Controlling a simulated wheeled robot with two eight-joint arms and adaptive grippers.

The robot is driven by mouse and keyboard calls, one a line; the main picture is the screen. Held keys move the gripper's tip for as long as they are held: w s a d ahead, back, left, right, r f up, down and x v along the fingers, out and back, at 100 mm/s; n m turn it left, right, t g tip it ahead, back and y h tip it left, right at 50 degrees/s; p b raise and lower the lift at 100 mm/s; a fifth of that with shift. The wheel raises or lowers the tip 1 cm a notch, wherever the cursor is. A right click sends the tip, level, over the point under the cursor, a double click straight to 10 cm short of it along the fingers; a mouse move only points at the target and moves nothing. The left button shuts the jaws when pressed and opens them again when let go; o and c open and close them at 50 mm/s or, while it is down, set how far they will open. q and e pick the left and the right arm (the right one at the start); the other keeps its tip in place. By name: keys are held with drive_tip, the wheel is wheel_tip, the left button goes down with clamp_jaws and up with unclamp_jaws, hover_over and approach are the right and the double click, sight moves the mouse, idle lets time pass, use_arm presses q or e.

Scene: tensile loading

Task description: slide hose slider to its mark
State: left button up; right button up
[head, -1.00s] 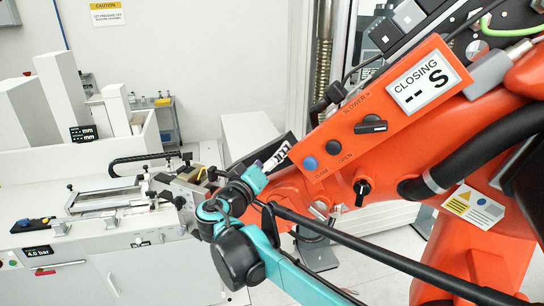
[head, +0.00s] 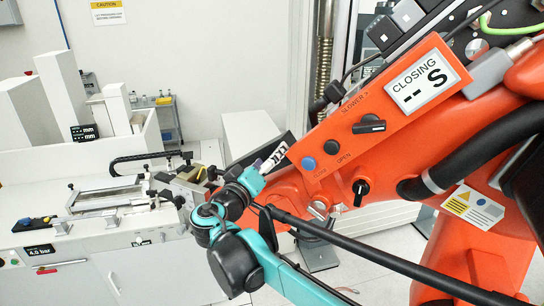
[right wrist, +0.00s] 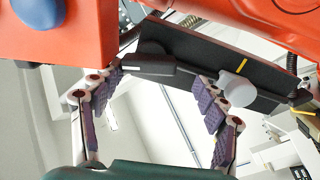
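My right gripper (right wrist: 160,82) is open and empty in the right wrist view, its purple-padded fingers wide apart. A black bar (right wrist: 185,70) spans the view beyond the fingertips. It carries a grey round knob (right wrist: 235,90), which looks like the hose slider, near the right finger. A short yellow mark (right wrist: 242,66) is on the bar just above the knob. A black block (right wrist: 140,65) sits at the bar's left part. In the head view my right gripper (head: 280,153) is beside the orange machine (head: 330,150). My left gripper is not in view.
Orange housing (right wrist: 65,35) is close to the left finger. A white bench (head: 110,265) stands at left.

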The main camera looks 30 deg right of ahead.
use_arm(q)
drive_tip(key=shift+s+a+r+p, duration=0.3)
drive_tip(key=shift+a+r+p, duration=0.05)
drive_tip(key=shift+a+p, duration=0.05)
use_arm(e)
drive_tip(key=v, duration=0.8)
drive_tip(key=shift+a, duration=0.2)
drive_tip(key=v, duration=1.2)
